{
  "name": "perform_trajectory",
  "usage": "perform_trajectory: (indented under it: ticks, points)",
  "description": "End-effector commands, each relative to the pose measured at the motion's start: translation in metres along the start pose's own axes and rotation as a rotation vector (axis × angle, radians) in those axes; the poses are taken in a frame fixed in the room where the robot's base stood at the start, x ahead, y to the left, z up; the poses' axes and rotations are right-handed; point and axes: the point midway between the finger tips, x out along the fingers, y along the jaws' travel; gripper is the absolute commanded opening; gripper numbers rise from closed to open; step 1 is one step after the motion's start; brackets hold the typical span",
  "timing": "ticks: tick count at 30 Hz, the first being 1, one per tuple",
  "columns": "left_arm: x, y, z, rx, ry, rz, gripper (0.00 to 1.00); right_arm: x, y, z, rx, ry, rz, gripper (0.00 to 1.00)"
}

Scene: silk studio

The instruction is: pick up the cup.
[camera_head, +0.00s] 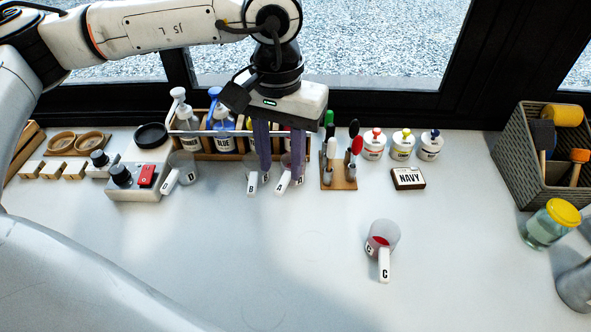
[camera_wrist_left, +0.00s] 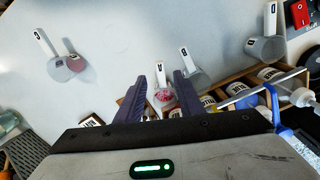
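Several clear cups with white lettered handles stand on the white table. Cup A (camera_head: 283,184), cup B (camera_head: 252,184) and cup D (camera_head: 182,163) stand near the rack. My left gripper (camera_head: 281,175) is open, pointing down over the back row, its purple fingers partly hiding cups A and B. In the left wrist view cup A (camera_wrist_left: 163,95), with pinkish contents, appears between the fingers. Contact cannot be told. My right gripper is not in view.
A wooden bottle rack (camera_head: 208,153) stands behind the cups. A pen stand (camera_head: 338,178), small paint jars (camera_head: 403,146) and a NAVY block (camera_head: 408,178) are to the right. A basket (camera_head: 511,155) and yellow-lidded jar (camera_head: 548,224) are far right. The front middle is clear.

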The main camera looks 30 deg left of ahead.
Motion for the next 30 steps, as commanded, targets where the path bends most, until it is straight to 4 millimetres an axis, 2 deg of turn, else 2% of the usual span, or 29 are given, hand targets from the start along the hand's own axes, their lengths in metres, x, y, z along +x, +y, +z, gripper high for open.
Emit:
perform_trajectory:
  ticks: [3, 8, 16, 25, 26, 30]
  points:
    - [0.013, 0.000, 0.001, 0.000, -0.001, 0.001, 0.34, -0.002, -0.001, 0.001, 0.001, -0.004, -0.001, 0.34]
    - [0.024, 0.000, 0.001, -0.001, -0.002, 0.001, 0.34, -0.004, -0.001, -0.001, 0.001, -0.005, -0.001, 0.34]
    - [0.063, -0.002, 0.002, -0.002, -0.002, 0.003, 0.34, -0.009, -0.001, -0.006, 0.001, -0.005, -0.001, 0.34]
    - [0.070, -0.002, 0.001, -0.002, 0.000, 0.004, 0.34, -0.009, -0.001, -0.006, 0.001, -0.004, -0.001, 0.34]
    - [0.070, -0.002, 0.001, -0.002, 0.000, 0.004, 0.31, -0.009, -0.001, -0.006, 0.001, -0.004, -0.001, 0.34]
    - [0.070, -0.002, 0.001, -0.002, 0.000, 0.004, 0.07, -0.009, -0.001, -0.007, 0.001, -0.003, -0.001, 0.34]
